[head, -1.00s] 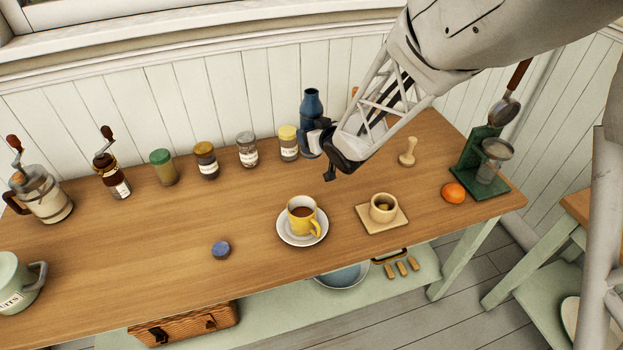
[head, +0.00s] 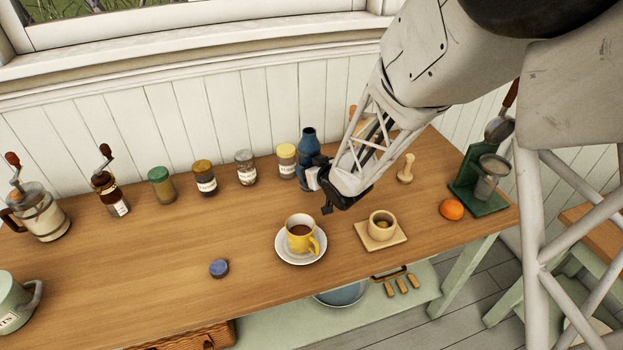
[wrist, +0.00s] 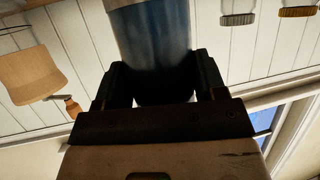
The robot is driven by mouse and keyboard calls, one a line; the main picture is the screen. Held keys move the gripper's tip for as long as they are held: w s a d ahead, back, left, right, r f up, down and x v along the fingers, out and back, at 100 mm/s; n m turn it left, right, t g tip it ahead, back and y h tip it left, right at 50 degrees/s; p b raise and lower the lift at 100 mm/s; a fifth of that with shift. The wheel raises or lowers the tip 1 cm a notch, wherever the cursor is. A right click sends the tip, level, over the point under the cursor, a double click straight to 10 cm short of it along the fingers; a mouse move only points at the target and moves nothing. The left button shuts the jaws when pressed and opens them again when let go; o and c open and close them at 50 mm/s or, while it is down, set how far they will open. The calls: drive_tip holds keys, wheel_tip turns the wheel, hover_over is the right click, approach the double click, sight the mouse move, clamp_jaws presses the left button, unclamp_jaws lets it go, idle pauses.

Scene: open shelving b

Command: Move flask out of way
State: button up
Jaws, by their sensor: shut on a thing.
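The flask is a dark blue bottle (head: 308,142) with a narrow neck, upright near the back of the wooden table, just right of the yellow-lidded jar. In the wrist view the blue flask body (wrist: 153,38) sits between the two dark fingers (wrist: 155,80). I cannot tell whether the flask's base touches the table.
Several lidded jars, such as the yellow-lidded jar (head: 287,162), line the back left. In front are a yellow cup (head: 299,236) on a saucer and a wooden cup (head: 381,226) on a square board.

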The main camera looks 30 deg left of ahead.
drive_tip(key=shift+f, duration=0.15)
drive_tip(key=shift+f, duration=1.8)
drive_tip(key=shift+f, duration=0.15)
drive_tip(key=o, duration=1.4)
drive_tip(key=shift+c, duration=0.2)
drive_tip(key=v, duration=1.2)
